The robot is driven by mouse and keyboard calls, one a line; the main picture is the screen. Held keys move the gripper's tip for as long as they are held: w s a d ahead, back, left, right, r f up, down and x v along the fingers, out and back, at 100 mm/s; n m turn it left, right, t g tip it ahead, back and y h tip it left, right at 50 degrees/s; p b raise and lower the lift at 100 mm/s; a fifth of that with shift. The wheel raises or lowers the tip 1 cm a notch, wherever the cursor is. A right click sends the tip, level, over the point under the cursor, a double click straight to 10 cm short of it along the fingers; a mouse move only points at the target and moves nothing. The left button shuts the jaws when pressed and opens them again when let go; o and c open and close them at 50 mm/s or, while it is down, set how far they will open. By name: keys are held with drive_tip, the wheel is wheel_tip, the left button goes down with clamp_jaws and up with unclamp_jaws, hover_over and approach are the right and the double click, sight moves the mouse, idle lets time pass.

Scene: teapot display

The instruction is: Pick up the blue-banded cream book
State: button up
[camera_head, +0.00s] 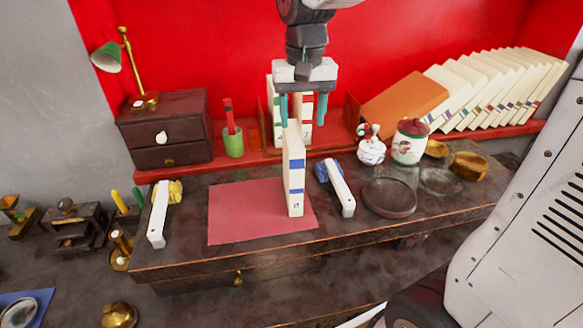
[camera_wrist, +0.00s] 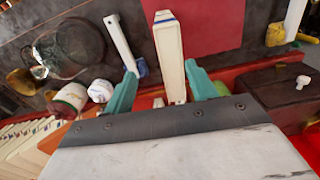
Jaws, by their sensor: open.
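The blue-banded cream book (camera_head: 295,178) stands upright on the red-pink mat (camera_head: 235,215), its narrow spine with blue bands facing the head camera. My gripper (camera_head: 303,121) hangs above the book's upper end, its two teal fingers spread and pointing down. In the head view, the left finger's tip is close to the book's top, and the right finger is clear to the right. In the wrist view, the book (camera_wrist: 168,50) shows between the open fingers (camera_wrist: 160,70), apart from both. Nothing is held.
Cream books with red and green bands (camera_head: 277,115) stand on the red shelf behind. An orange book (camera_head: 405,104) leans beside a row of cream books (camera_head: 495,90). A white-handled brush (camera_head: 340,188), a teapot (camera_head: 371,148) and a jar (camera_head: 410,143) are at right. The mat's left part is clear.

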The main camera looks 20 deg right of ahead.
sight(292, 132)
drive_tip(key=w, duration=0.2)
drive_tip(key=f, duration=0.1)
drive_tip(key=shift+w+a, duration=0.25)
drive_tip(key=shift+w, duration=0.15)
drive_tip(key=shift+w+f, duration=0.15)
drive_tip(key=shift+f, duration=0.25)
drive_tip(key=f, duration=0.7)
drive_tip(key=shift+a, duration=0.2)
clamp_jaws()
